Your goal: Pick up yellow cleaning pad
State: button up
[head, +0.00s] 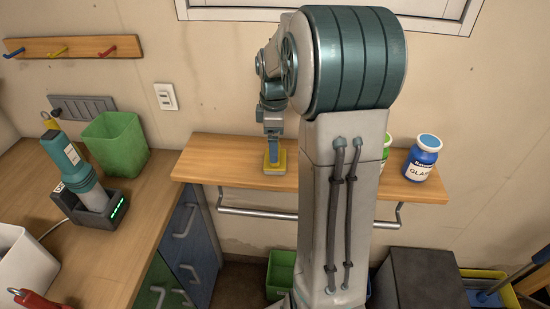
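A blue-lidded jar (422,158) stands on the shelf's right end, beside a partly hidden green item (386,148). A metal rail (255,213) runs below the shelf. The left bench holds a green bin (116,143) and a teal tool in a charger (92,203).

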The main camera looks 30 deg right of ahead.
jog(key=f, duration=0.4)
jog(key=f+p, duration=0.1)
jog(key=shift+s+f, duration=0.25)
jog(key=shift+f, duration=0.15)
jog(key=c, duration=0.9)
